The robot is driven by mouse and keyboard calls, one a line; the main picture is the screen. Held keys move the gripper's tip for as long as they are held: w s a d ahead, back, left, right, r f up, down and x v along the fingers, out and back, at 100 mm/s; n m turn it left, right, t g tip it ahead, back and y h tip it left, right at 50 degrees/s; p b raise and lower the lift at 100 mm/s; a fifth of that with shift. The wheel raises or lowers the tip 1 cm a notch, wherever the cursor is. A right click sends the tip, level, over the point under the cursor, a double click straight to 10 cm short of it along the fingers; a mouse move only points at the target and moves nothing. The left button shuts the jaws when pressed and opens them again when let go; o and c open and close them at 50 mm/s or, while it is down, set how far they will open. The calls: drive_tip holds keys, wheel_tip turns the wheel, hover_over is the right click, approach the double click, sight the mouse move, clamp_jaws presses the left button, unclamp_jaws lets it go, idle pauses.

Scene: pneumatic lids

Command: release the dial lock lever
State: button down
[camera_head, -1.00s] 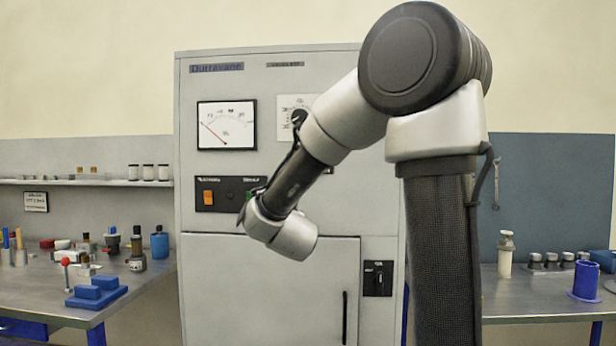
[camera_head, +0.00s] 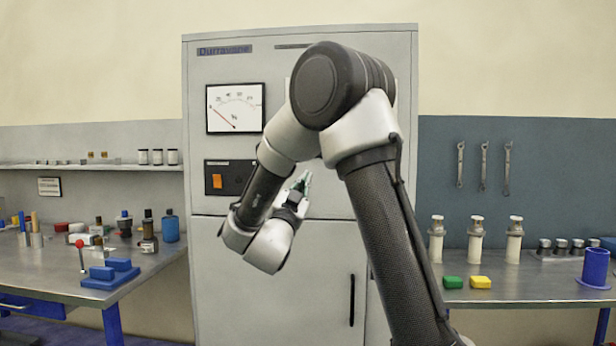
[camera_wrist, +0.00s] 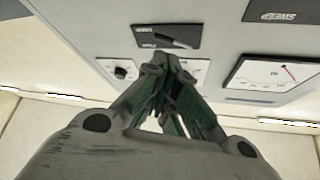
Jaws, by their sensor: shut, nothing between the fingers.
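A white dial panel with a black knob (camera_wrist: 120,72) shows in the wrist view, partly behind the fingers. Beside it is a dark plate with a slim lever (camera_wrist: 178,41), which I take for the dial lock lever. My gripper (camera_head: 304,179) points up toward the cabinet front. Its fingertips (camera_wrist: 158,62) are together and empty, and in the picture they overlap the gap between plate and dial panel. I cannot tell whether they touch anything. In the head view my arm hides the lever and most of the dial panel.
The grey cabinet (camera_head: 270,290) has a gauge (camera_head: 236,108) and an orange switch (camera_head: 217,181). Benches stand left (camera_head: 50,272) and right (camera_head: 540,291).

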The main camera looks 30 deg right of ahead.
drive_tip(key=x, duration=1.2)
drive_tip(key=shift+w+d+r, duration=0.1)
drive_tip(key=shift+r, duration=0.05)
drive_tip(key=shift+d+r+n+t+y, duration=0.1)
drive_tip(key=shift+r+n+t+y, duration=0.2)
drive_tip(key=shift+n+t, duration=0.35)
drive_tip(key=shift+d+r+n+t+y, duration=0.1)
drive_tip(key=shift+n+t+y, duration=0.35)
drive_tip(key=shift+n, duration=0.4)
wheel_tip(320, 180, up, 4)
drive_tip(key=n+t+y, duration=0.1)
drive_tip(key=n+y, duration=0.1)
drive_tip(key=n, duration=0.2)
drive_tip(key=n+t+y, duration=0.2)
drive_tip(key=n+y, duration=0.1)
drive_tip(key=n, duration=0.1)
drive_tip(key=n+t+y, duration=0.1)
drive_tip(key=n+y, duration=0.2)
drive_tip(key=n, duration=0.1)
drive_tip(key=shift+n+t, duration=0.3)
drive_tip(key=shift+s+f, duration=0.15)
drive_tip(key=shift+s, duration=0.1)
